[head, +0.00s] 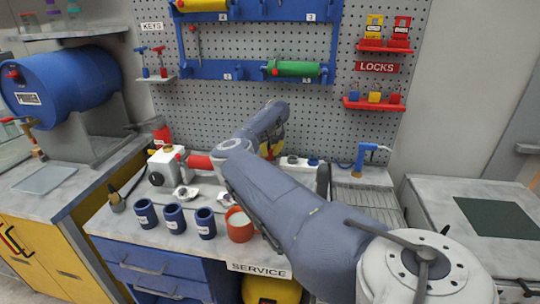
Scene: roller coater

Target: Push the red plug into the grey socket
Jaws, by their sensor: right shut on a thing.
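My right arm reaches in from the lower right across the bench. My right gripper (271,146) is low near the pegboard, mostly hidden behind my own arm. It is shut, with a small bit of red and yellow showing at it; the red looks to be the red plug (265,151), though its shape is hidden. Just to its right, a pale strip (302,162) on the bench carries a dark grey round socket (292,159) and a blue one. I cannot tell whether the plug touches a socket. My left gripper is out of view.
Blue cups (174,218) and an orange-brown pot (239,225) stand along the front edge. A white machine with a red roller (200,162) stands at left. A blue tool (361,158) stands at right, beside a ribbed tray (368,200). A blue rack (260,70) hangs behind.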

